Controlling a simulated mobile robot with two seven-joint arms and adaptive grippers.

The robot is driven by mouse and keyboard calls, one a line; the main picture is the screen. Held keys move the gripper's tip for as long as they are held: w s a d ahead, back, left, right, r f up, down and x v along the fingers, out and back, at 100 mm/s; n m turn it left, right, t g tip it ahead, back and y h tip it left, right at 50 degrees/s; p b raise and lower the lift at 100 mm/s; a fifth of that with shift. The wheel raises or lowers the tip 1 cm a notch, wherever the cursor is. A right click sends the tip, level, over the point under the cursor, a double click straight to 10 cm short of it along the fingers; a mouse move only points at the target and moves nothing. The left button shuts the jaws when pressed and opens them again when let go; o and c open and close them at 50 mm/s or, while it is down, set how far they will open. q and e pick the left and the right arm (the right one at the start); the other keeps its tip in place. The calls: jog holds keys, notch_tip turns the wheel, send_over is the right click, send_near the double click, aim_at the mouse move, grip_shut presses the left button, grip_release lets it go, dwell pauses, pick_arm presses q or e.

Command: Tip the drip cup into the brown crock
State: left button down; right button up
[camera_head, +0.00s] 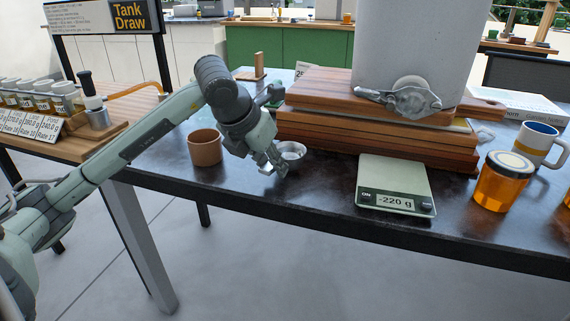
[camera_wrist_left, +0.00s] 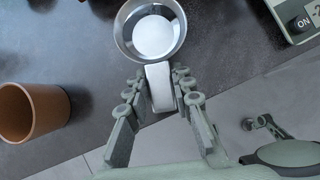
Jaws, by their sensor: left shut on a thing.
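The drip cup (camera_head: 293,149) is a small round metal cup with a flat handle, on or just above the dark table in front of the wooden boards. In the left wrist view the cup (camera_wrist_left: 152,33) looks upright, with a pale round bottom inside. My left gripper (camera_head: 275,165) is shut on its handle; in the left wrist view its fingers (camera_wrist_left: 160,97) lie on both sides of the handle. The brown crock (camera_head: 205,149) stands upright on the table, left of the cup and apart from it; it also shows in the left wrist view (camera_wrist_left: 50,108). My right gripper is out of view.
A scale (camera_head: 394,174) reading -220 g stands to the right. Stacked boards (camera_head: 370,135) under a large pale tank (camera_head: 408,40) with a metal gate stand behind the cup. A honey jar (camera_head: 500,182) and mug (camera_head: 540,146) are farther right. Table between crock and cup is clear.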

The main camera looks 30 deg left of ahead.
pick_arm(q)
jog(key=shift+r+p, duration=0.3)
jog(key=shift+r, duration=0.3)
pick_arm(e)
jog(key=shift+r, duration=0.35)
pick_arm(q)
jog(key=shift+r, duration=0.1)
jog(key=shift+r+p, duration=2)
jog(key=shift+r, duration=0.95)
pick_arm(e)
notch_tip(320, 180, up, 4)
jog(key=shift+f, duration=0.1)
